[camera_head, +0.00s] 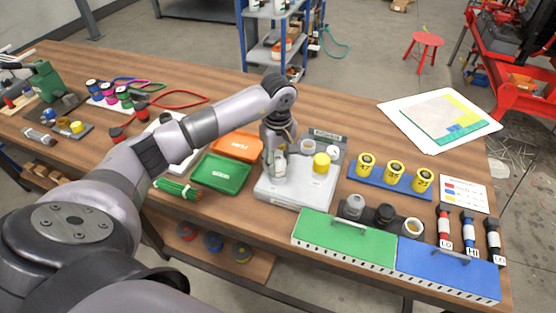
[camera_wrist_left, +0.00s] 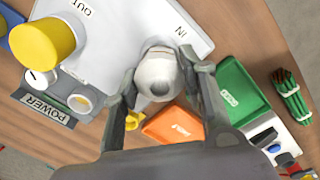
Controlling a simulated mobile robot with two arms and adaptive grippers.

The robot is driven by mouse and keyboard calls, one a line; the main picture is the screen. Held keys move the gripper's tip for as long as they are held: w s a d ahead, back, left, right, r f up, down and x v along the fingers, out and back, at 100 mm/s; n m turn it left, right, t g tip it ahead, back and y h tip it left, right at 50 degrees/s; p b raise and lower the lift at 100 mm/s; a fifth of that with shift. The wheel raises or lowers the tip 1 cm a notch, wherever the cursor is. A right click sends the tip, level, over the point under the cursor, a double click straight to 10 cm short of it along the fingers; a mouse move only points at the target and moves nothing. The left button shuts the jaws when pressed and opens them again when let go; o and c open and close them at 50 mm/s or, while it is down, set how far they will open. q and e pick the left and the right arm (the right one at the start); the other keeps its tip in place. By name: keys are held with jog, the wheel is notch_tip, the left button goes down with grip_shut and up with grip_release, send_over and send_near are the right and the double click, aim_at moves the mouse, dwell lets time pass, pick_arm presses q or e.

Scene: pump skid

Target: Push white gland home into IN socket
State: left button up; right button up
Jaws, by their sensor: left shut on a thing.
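The white gland (camera_wrist_left: 158,74) is between the fingers of my left gripper (camera_wrist_left: 160,88), which is shut on it. In the head view my left gripper (camera_head: 275,168) points down over the left part of the light grey pump block (camera_head: 290,194). The IN label (camera_wrist_left: 181,32) is printed on the block right beside the gland. The IN socket is hidden under the gland and fingers, so I cannot tell how deep the gland sits. A yellow cap (camera_head: 321,163) stands at the OUT side of the block. My right gripper is not in view.
A green tray (camera_head: 221,173) and an orange tray (camera_head: 238,144) lie left of the block. A green box (camera_head: 343,238) and a blue box (camera_head: 447,270) stand in front. Yellow numbered cups (camera_head: 396,171) stand on a blue strip to the right.

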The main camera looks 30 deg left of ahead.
pick_arm(q)
jog(key=shift+f+b, duration=0.6)
jog(key=shift+f, duration=0.1)
jog(key=o, duration=1.4)
jog(key=shift+c, duration=0.2)
jog(key=shift+r, duration=0.1)
notch_tip(320, 180, up, 12)
jog(key=shift+f, duration=0.1)
